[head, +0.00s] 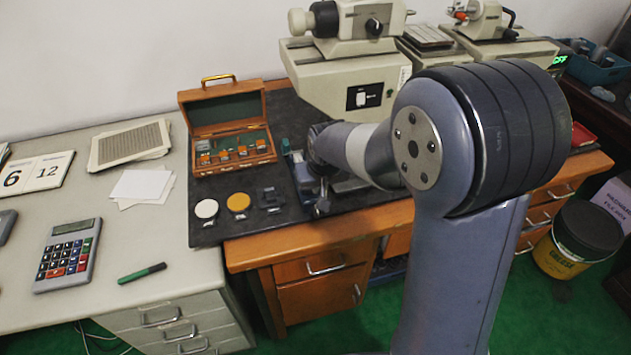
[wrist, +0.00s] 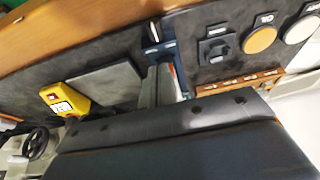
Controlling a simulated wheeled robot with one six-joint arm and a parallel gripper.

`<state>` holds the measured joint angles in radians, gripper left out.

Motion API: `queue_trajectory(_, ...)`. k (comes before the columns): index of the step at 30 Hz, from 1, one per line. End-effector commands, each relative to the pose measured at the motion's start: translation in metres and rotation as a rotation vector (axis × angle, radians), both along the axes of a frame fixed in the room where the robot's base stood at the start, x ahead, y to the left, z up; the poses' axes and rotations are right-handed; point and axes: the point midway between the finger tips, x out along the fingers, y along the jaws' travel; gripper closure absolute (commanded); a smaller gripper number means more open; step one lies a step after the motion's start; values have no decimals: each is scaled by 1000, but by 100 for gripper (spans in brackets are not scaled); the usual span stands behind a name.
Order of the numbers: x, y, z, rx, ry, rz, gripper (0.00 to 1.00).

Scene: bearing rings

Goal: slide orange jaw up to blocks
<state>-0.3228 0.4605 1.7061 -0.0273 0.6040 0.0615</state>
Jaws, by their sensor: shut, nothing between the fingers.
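I cannot make out an orange jaw for certain in either view. Several small blocks with orange faces (head: 223,154) sit in a row in the open wooden case (head: 222,88). The case's edge with its row of labels also shows in the wrist view (wrist: 235,84). My gripper (head: 321,205) is low over the dark mat, right of the case and mostly hidden by my arm. In the wrist view its narrow grey fingers (wrist: 156,84) are together and empty, beside a dark blue upright piece (wrist: 154,40) and a teal strip. What lies under the fingers is hidden.
A white disc (head: 206,208), an amber disc (head: 238,202) and a dark square piece (head: 270,198) lie on the mat in front of the case. A large beige machine (head: 345,85) stands behind. A yellow box with a red button (wrist: 68,100) is beside a grey plate (wrist: 105,85).

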Motion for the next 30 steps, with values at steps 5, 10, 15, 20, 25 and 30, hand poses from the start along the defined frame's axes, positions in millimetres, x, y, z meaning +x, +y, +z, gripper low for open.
queue_trajectory(5, 13, 4, -17, 0, 2, -1, 100)
queue_trajectory(10, 27, 7, -31, 0, 1, -1, 100)
queue_trajectory(15, 41, 11, -39, 0, 1, -1, 100)
queue_trajectory(20, 50, 14, -43, 0, 1, -1, 100)
queue_trajectory(25, 53, 15, -45, 0, 1, -1, 100)
queue_trajectory(30, 54, 15, -44, 0, 0, -1, 100)
